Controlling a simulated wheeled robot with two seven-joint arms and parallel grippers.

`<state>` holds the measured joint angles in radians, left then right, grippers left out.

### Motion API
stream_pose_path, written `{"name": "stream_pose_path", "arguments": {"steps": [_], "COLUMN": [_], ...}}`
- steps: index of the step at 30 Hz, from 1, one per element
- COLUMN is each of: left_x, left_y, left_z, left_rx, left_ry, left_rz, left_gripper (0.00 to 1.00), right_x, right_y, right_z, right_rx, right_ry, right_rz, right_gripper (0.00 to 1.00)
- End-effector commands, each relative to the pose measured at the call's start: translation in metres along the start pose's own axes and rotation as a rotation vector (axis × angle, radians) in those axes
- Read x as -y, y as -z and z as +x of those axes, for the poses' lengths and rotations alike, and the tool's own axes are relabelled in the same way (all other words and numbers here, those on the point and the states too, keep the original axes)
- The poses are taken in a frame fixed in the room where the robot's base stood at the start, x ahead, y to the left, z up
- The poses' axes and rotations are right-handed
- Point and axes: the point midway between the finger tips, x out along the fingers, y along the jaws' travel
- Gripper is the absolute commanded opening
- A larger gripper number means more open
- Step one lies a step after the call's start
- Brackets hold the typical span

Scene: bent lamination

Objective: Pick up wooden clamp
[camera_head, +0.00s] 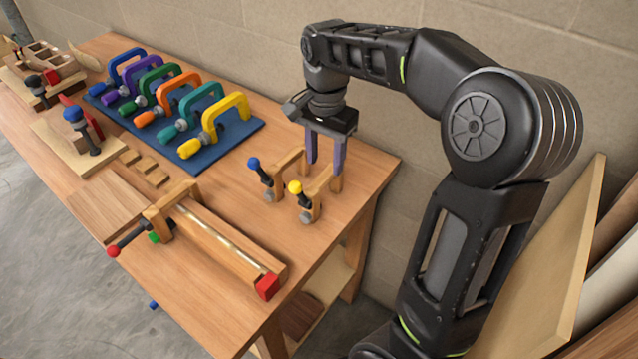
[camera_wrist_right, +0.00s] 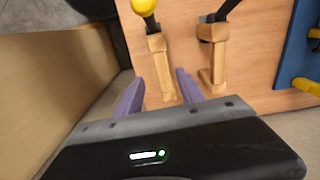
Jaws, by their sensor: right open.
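Two small wooden clamps stand near the table's right end in the head view, one with a yellow knob (camera_head: 317,194) and one with a blue knob (camera_head: 291,161). My right gripper (camera_head: 326,166) points down at the back of the yellow-knob clamp, its two purple fingers apart. In the right wrist view, the yellow-knob clamp's wooden body (camera_wrist_right: 157,44) lies in line with the gap between the open fingers (camera_wrist_right: 160,76). Whether the fingers touch it cannot be told. The blue-knob clamp (camera_wrist_right: 212,37) is just to the right there. My left gripper does not show.
A blue board (camera_head: 215,150) with several coloured C-clamps lies left of the wooden clamps. A long wooden bar clamp (camera_head: 225,245) with red ends is at the front. The table's right edge is close, and a wall (camera_head: 255,30) stands behind.

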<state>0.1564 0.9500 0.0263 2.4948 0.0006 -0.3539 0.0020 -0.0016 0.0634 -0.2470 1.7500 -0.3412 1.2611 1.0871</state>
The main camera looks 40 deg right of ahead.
Motion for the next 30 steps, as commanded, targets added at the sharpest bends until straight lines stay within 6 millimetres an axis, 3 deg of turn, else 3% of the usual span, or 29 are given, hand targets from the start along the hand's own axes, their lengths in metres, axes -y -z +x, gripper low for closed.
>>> {"name": "stream_pose_path", "arguments": {"steps": [5,13,23,30], "left_x": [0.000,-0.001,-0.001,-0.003], "left_y": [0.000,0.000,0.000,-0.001], "left_z": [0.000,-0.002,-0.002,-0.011], "left_rx": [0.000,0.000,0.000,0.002], "left_ry": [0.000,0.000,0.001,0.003], "left_rz": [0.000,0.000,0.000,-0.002], "left_gripper": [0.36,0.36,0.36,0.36], "right_x": [0.000,0.001,0.001,0.004], "right_y": [0.000,0.000,0.000,0.001], "right_z": [0.002,0.025,0.028,0.055], "right_rx": [0.000,0.000,0.000,0.003], "right_ry": [0.000,0.000,0.000,-0.004], "right_rz": [0.000,-0.001,-0.001,0.000], "right_gripper": [0.45,0.45,0.45,0.45]}}
